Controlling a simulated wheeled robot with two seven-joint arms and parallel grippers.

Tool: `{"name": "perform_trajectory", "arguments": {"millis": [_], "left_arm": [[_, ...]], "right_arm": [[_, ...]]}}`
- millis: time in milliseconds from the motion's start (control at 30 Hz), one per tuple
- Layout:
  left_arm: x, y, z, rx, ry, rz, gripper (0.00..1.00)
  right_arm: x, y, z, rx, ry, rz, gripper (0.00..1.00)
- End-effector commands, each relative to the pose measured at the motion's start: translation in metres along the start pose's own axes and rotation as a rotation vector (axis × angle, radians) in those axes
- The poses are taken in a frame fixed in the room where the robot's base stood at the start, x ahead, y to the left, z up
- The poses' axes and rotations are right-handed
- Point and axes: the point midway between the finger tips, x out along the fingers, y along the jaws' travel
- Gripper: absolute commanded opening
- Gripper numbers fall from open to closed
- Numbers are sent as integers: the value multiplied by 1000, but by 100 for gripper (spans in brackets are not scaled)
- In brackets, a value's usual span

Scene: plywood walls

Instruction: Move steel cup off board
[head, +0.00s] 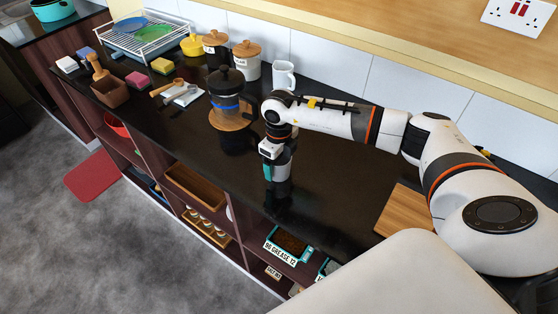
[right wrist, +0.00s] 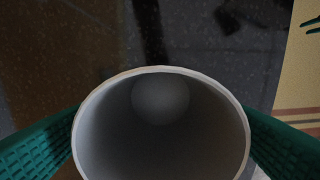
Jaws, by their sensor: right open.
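My right gripper (head: 277,176) points down over the dark counter, near its front edge. In the right wrist view its two green fingers stand open on either side of the steel cup (right wrist: 162,135), whose round mouth faces the camera. In the head view a grey part of the cup (head: 283,171) shows beside the finger. Whether the fingers touch the cup is unclear. A round wooden board (head: 214,118) lies under the dark French press (head: 226,88), left of the gripper. A rectangular wooden board (head: 398,213) lies at the right, partly behind my arm. My left gripper is out of view.
A white mug (head: 284,74) and lidded canisters (head: 246,60) stand by the tiled wall. A dish rack (head: 143,38), sponges (head: 161,66) and a wooden box (head: 110,92) are at the far left. Dark counter (head: 335,180) between gripper and rectangular board is clear.

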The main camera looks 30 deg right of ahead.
Motion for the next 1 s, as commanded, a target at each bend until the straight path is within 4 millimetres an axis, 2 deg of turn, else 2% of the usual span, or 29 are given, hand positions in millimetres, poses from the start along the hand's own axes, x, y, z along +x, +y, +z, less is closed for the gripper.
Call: {"name": "perform_trajectory", "arguments": {"millis": [167, 400, 600, 800, 1000], "left_arm": [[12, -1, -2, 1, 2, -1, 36], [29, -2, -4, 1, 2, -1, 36], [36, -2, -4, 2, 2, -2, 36], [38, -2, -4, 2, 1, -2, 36], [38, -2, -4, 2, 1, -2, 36]], "right_arm": [[-25, 1, -1, 0, 5, 2, 82], [-78, 1, -1, 0, 7, 3, 82], [-109, 0, -1, 0, 3, 1, 82], [-121, 0, 0, 0, 0, 0, 82], [-121, 0, 0, 0, 0, 0, 82]]}}
